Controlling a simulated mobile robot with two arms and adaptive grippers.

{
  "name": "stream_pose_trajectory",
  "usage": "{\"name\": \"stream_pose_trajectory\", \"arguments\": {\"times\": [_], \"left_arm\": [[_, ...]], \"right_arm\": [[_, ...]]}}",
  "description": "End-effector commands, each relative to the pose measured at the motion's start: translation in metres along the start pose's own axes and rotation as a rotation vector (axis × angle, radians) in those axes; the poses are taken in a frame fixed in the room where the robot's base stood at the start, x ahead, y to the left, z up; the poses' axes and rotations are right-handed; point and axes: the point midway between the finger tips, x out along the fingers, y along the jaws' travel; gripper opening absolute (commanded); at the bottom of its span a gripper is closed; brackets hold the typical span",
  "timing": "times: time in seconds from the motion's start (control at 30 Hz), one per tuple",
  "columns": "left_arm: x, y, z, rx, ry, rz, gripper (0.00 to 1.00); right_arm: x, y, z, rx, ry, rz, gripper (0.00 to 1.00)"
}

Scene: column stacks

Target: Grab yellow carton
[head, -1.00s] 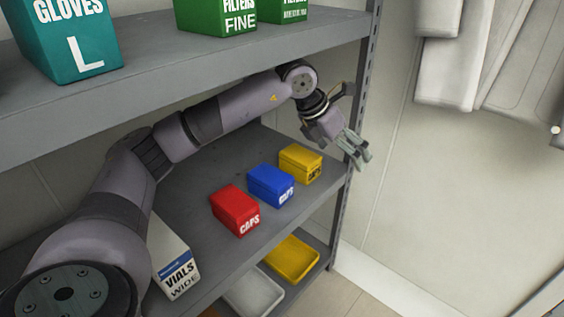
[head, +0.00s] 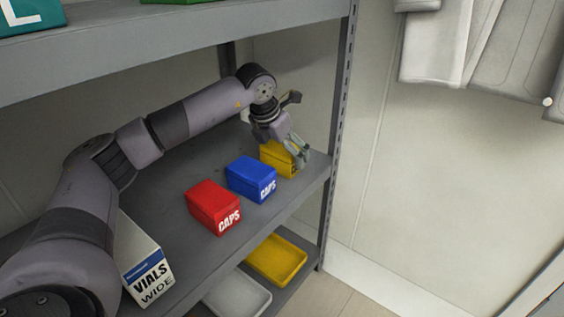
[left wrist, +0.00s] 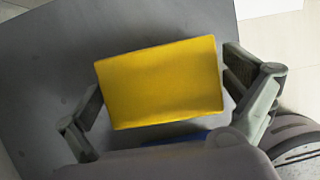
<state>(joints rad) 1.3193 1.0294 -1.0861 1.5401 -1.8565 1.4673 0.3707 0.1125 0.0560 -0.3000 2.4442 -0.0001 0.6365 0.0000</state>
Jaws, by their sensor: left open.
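The yellow carton (head: 272,157) stands at the right end of the middle shelf in the head view, partly hidden behind my left gripper (head: 300,158). In the left wrist view the yellow carton (left wrist: 160,83) shows its plain top between the two open fingers of my left gripper (left wrist: 168,108). There is a gap at the left finger; the right finger is close to the carton's edge, and I cannot tell whether it touches. My right gripper is not in view.
A blue CAPS carton (head: 251,179) stands just left of the yellow one, then a red CAPS carton (head: 213,207). A white VIALS box (head: 146,262) is at the near left. A rack upright (head: 338,130) rises close to the right. A yellow tray (head: 277,259) lies on the shelf below.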

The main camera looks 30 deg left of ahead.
Motion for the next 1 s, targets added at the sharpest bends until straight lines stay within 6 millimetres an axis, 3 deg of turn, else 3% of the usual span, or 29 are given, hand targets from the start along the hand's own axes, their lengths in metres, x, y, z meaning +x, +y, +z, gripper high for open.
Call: {"name": "stream_pose_trajectory", "arguments": {"times": [0.17,0.9,1.0], "left_arm": [[-0.0008,0.0000,0.0005,0.000,-0.001,0.000,1.00],[-0.0008,0.0002,0.0003,0.000,-0.001,0.000,0.52],[-0.0011,0.0002,0.0006,0.000,-0.002,0.000,0.52]], "right_arm": [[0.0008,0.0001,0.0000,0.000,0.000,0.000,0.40],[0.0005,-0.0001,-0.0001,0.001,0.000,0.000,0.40],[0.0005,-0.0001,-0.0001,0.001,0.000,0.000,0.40]]}}
